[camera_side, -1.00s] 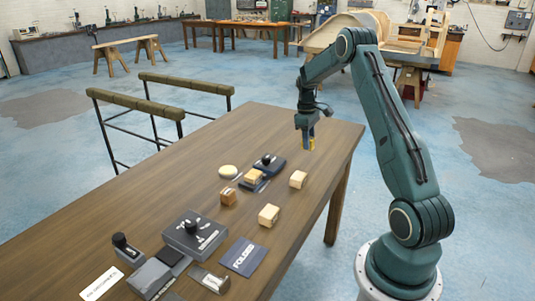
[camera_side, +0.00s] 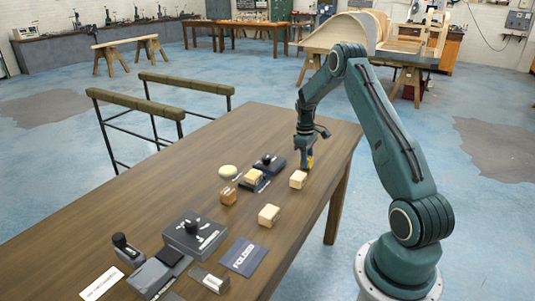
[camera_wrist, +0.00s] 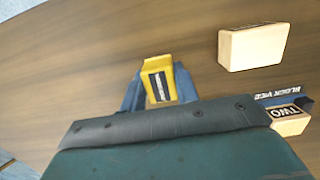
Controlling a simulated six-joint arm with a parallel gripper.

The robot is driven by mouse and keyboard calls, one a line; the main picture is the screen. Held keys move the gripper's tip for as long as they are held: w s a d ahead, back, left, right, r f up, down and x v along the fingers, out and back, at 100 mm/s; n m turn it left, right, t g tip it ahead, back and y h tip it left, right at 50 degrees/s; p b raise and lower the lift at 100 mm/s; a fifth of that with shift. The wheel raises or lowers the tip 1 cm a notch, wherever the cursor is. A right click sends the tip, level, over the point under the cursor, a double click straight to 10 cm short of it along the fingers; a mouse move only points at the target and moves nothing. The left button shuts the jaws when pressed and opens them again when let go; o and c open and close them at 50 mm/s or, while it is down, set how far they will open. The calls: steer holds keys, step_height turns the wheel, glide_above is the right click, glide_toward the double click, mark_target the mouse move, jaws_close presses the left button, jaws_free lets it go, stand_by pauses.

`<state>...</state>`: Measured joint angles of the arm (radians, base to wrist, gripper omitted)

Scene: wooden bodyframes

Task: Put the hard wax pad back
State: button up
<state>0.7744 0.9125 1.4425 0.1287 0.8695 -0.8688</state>
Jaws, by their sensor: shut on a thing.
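My gripper (camera_side: 307,165) is low over the far right part of the table, just behind a pale wooden block (camera_side: 298,179). Its blue fingers (camera_wrist: 160,88) are shut on a yellow block (camera_wrist: 157,80) with a dark-and-white label too small to read. A bit of the yellow block (camera_side: 310,162) shows in the side view. I cannot tell whether it touches the table. No readable label marks it as the hard wax pad. A round cream disc (camera_side: 228,171) lies further left on the table.
Other blocks (camera_side: 269,215) and a grey device (camera_side: 194,235) stand nearer. The table's far end (camera_side: 270,118) is clear.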

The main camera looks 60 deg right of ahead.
steer(key=shift+f, duration=0.15)
steer(key=o, duration=0.9)
steer(key=r, duration=0.4)
steer(key=w+r, duration=0.1)
steer(key=r, duration=0.7)
steer(key=shift+w+r, duration=0.1)
steer(key=shift+w, duration=0.1)
steer(key=shift+r, duration=0.1)
